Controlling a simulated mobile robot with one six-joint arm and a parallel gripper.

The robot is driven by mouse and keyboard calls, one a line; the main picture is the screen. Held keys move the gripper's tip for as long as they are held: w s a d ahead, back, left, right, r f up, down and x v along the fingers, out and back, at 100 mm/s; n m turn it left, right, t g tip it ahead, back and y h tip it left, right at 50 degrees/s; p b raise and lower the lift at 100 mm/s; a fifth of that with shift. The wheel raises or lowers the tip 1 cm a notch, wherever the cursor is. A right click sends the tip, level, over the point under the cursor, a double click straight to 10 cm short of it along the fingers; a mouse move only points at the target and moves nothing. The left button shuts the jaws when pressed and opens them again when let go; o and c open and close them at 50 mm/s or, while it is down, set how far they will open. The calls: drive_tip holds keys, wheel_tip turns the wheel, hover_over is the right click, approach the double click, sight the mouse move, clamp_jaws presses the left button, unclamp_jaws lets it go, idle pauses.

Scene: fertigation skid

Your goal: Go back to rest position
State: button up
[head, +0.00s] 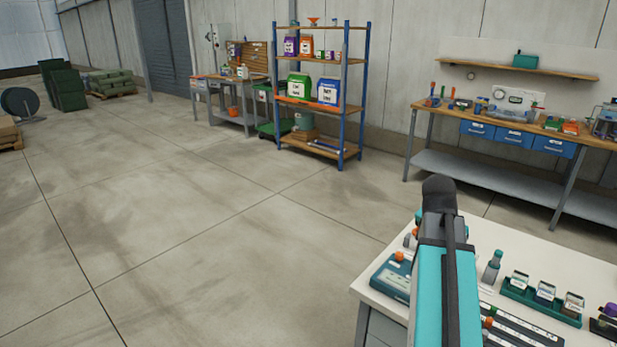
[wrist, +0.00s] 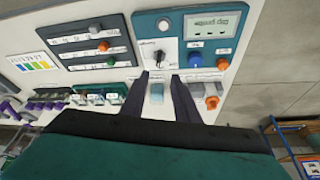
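My gripper (wrist: 163,77) shows in the wrist view as two dark fingers spread apart over the white bench. Nothing is clearly held; a small pale blue-grey item (wrist: 157,92) shows in the gap, apparently below the fingers. Just beyond the fingertips is a teal control panel (wrist: 174,26) with a display (wrist: 213,23), a black selector knob (wrist: 159,57), a blue knob (wrist: 195,60) and an orange knob (wrist: 223,63). In the head view my teal arm reaches over the white bench (head: 380,297) and hides part of it; the fingers are hidden there.
In the head view a grey bottle (head: 492,266) stands on the bench.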

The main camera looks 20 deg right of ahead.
drive_tip(key=w+a+f+n+y, duration=0.15)
drive_tip(key=a+f+n, duration=0.25)
drive_tip(key=a+f, duration=0.55)
drive_tip(key=w+a+f+n+y, duration=0.1)
drive_tip(key=w+a+f+n, duration=0.2)
drive_tip(key=a+f, duration=0.6)
drive_tip(key=w+a+f+n+y, duration=0.15)
drive_tip(key=a+f+n, duration=0.25)
drive_tip(key=a+f, duration=0.45)
drive_tip(key=s+a+f+n+g, duration=0.1)
drive_tip(key=s+a+f+n, duration=0.1)
drive_tip(key=a+f, duration=0.3)
drive_tip(key=s+a+f+n, duration=0.2)
drive_tip(key=a, duration=0.5)
drive_tip(key=s+f+g, duration=0.3)
drive_tip(key=s+f, duration=0.6)
drive_tip(key=s, duration=0.4)
drive_tip(key=s+f+g, duration=0.3)
drive_tip(key=s+f, duration=0.6)
drive_tip(key=s, duration=0.4)
drive_tip(key=shift+f, duration=0.1)
